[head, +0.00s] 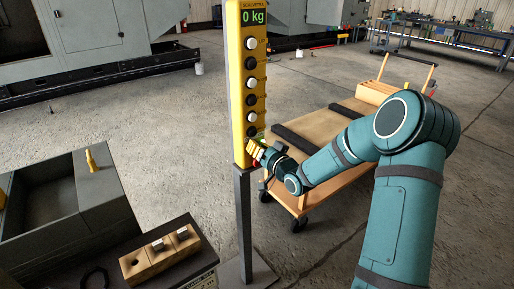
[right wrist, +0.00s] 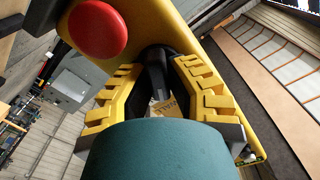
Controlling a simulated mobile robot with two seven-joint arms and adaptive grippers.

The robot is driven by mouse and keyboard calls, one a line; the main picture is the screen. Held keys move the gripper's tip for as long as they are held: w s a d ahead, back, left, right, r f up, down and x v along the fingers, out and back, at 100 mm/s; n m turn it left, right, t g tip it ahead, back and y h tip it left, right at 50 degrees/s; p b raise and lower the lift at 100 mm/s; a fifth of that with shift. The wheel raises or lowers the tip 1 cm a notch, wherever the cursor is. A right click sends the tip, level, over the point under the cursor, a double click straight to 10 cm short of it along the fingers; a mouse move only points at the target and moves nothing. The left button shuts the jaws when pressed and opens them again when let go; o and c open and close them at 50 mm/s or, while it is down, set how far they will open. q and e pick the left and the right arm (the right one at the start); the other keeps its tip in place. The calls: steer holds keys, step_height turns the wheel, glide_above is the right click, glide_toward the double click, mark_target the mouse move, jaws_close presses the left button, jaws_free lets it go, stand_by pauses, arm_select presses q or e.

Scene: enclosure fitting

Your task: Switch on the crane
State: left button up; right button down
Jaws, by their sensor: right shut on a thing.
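The crane control is a tall yellow pendant (head: 239,100) on a dark post, with a green display (head: 254,17) reading "0 kg" and a column of white and black buttons. My right gripper (head: 256,150) is at the pendant's lower end. In the right wrist view its yellow fingers (right wrist: 157,92) are closed around a black switch knob (right wrist: 155,72) on the yellow housing. A round red button (right wrist: 97,29) sits beside the knob, apart from the fingers. The knob's marking is not readable. My left gripper is not in view.
A flat wooden cart (head: 330,125) stands behind my right arm. A grey open box (head: 88,165) and a wooden block (head: 157,262) with metal pegs are at the lower left. Grey machines (head: 90,40) stand behind. Open floor lies between.

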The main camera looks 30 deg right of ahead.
steer(key=shift+r, duration=0.1)
steer(key=c, duration=0.9)
jaws_free()
steer(key=shift+w, duration=0.1)
steer(key=shift+c, duration=0.2)
steer(key=s, duration=1.2)
steer(key=shift+d, duration=0.45)
